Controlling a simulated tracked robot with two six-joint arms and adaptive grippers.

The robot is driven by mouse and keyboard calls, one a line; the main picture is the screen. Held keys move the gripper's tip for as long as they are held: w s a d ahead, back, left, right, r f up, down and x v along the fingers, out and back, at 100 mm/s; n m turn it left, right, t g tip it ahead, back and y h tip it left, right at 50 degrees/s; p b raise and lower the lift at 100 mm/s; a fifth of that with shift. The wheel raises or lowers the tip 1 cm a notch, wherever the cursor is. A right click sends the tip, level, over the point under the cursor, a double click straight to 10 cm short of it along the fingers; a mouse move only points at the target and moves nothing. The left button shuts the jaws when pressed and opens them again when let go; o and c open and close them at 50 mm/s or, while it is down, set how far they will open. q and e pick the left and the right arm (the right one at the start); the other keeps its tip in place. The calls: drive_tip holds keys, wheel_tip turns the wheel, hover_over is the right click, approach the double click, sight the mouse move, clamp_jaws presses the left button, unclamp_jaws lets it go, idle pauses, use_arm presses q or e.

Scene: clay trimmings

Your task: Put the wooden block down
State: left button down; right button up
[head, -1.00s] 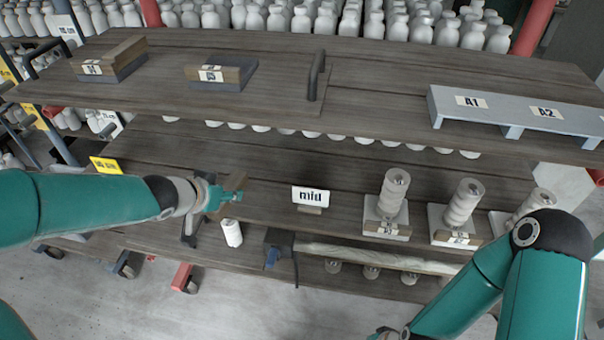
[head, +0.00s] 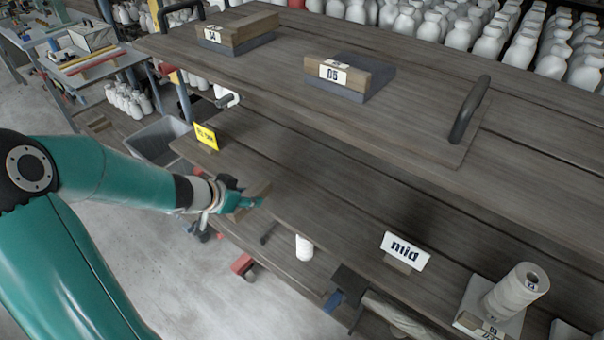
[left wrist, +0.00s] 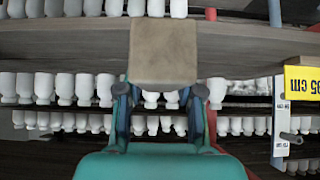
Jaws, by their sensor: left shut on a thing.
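The wooden block (left wrist: 163,52) fills the upper middle of the left wrist view, a plain tan square face. My left gripper (left wrist: 163,92) is shut on it, one finger at each side. In the head view the left gripper (head: 246,202) is at the front left edge of the middle shelf (head: 310,205), with the block (head: 259,188) partly hidden by its fingers. I cannot tell whether the block touches the shelf. My right gripper is not in view.
A yellow sign (head: 206,136) stands left on the middle shelf, and a "mid" sign (head: 404,251) on its front edge. The upper board (head: 270,75) overhangs the shelf. Shelf between the signs looks clear.

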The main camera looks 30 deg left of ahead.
use_arm(q)
drive_tip(key=p, duration=0.3)
approach(296, 173)
drive_tip(key=w, duration=0.3)
drive_tip(key=shift+d+f, duration=0.1)
drive_tip(key=shift+d, duration=0.05)
drive_tip(key=shift+w+d+p, duration=0.1)
drive_tip(key=shift+w+p, duration=0.2)
drive_tip(key=shift+w, duration=0.2)
wheel_tip(296, 173, down, 4)
drive_tip(key=b, duration=0.4)
drive_tip(key=c, duration=0.7)
unclamp_jaws()
